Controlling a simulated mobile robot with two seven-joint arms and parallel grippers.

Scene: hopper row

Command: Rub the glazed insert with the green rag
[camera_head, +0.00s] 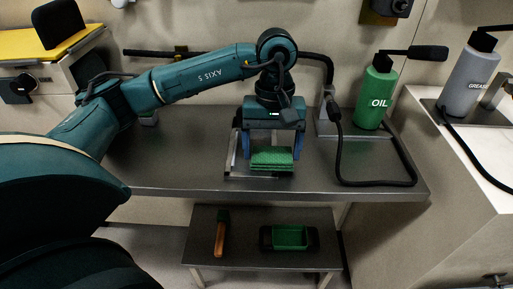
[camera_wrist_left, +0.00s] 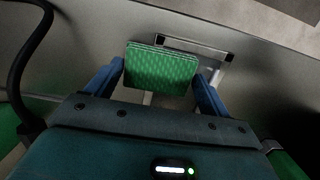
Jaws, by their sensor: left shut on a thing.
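My left gripper (camera_head: 271,153) points down over the grey bench, its two blue fingers on either side of the folded green rag (camera_head: 272,160). It is shut on the rag, which also shows between the fingers in the left wrist view (camera_wrist_left: 161,66). A metal-framed flat piece, apparently the glazed insert (camera_head: 234,163), lies on the bench under the rag. Its frame shows beyond the rag in the left wrist view (camera_wrist_left: 207,45). The rag and gripper hide much of it, and I cannot tell whether the rag touches it. My right gripper is not in view.
A green oil bottle (camera_head: 377,95) stands at the bench's right rear, with a black hose (camera_head: 340,160) looping across the bench's right side. A grey grease bottle (camera_head: 469,77) stands farther right.

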